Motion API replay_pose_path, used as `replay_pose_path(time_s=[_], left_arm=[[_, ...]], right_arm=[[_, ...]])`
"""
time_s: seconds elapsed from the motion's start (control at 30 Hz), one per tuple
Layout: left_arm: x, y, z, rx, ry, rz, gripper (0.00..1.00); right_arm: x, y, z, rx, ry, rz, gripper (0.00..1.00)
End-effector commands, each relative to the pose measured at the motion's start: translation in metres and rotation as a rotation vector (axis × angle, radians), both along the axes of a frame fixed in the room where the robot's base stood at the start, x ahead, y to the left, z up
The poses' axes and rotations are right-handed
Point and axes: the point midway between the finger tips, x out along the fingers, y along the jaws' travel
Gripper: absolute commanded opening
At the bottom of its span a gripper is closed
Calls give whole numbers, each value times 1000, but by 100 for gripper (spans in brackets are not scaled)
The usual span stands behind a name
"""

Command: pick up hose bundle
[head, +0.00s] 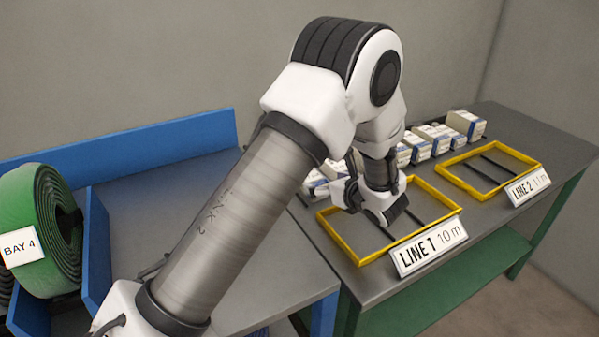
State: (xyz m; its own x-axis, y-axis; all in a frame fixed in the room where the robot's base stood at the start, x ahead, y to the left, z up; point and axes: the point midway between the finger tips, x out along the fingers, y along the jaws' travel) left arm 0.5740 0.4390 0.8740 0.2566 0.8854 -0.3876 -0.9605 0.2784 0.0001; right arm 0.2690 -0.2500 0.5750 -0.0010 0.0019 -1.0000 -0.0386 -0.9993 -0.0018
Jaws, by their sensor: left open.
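A green coiled hose bundle (45,215) stands on edge at the far left, cut off by the picture's left edge. A white BAY 4 label (20,246) shows in front of it. My left gripper (373,208) is open and points down over the yellow LINE 1 frame (340,245), far to the right of the green bundle. I see nothing held in it, though its jaws are small and partly hidden by my own arm. My right gripper is out of view.
The LINE 1 sign (430,246) fronts that frame. An empty yellow LINE 2 frame (525,155) and its sign (529,187) are farther right. Several white-and-blue boxes (466,124) line the bench's back. A blue-walled grey surface (150,210) is left, partly behind my arm.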

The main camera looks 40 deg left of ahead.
Motion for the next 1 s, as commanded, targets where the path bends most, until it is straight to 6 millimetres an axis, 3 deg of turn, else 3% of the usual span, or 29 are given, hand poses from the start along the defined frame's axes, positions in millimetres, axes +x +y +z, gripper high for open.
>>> replay_pose_path(time_s=[0.4, 0.63, 0.87, 1.0], left_arm=[[19, 53, -31, -1, 0, 2, 90], [20, 55, -32, 0, 0, 1, 90], [20, 54, -32, -1, 1, 1, 9], [20, 54, -32, 0, 0, 1, 9]], right_arm=[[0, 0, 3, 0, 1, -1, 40], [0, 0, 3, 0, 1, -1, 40], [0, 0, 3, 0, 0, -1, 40], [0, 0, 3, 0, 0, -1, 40]])
